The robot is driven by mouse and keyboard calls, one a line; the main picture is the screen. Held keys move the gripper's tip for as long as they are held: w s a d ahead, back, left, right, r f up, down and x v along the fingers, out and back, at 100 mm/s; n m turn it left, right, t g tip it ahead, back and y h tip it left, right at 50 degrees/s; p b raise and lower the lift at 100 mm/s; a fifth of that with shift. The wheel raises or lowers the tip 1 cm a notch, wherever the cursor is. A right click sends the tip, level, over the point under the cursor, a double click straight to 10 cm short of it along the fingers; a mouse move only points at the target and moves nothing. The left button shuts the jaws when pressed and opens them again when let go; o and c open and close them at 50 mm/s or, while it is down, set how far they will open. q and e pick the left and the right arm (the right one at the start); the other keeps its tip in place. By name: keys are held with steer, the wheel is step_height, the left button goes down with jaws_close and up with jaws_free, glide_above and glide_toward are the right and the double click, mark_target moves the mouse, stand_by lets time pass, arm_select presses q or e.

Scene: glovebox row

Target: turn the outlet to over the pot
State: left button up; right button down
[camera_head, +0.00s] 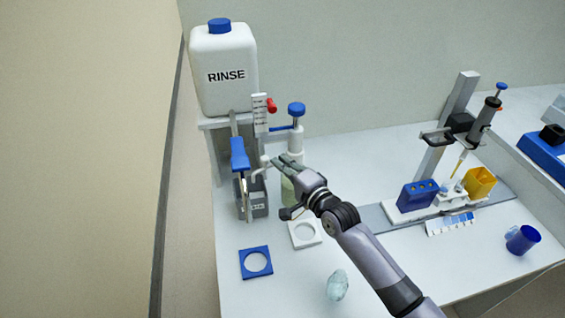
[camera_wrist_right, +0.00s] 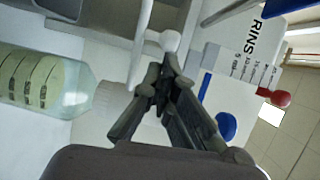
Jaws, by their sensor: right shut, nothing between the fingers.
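My right gripper (camera_head: 280,160) reaches in from the lower right, shut and empty, beside the dispenser. In the wrist view its fingertips (camera_wrist_right: 162,80) are close to a white rounded tip (camera_wrist_right: 170,41) and a thin white tube (camera_wrist_right: 140,50), which look like the outlet; I cannot tell whether they touch. In the head view a thin pale outlet tube (camera_head: 258,170) shows left of the fingertips. A pale green vessel (camera_head: 288,192) stands below the gripper, partly hidden. A dark grey pot-like container (camera_head: 259,199) with a label stands left of it. My left gripper is not in view.
The white RINSE tank (camera_head: 224,72) stands behind, with a red knob (camera_head: 271,105) and blue-topped post (camera_head: 296,110) beside it. A blue-handled part (camera_head: 239,155) stands left. A blue square ring (camera_head: 256,263) and glass piece (camera_head: 337,286) lie in front.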

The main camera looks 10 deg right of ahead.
steer(key=shift+w+a, duration=1.05)
steer(key=shift+w, duration=0.2)
steer(key=shift+s+d, duration=0.1)
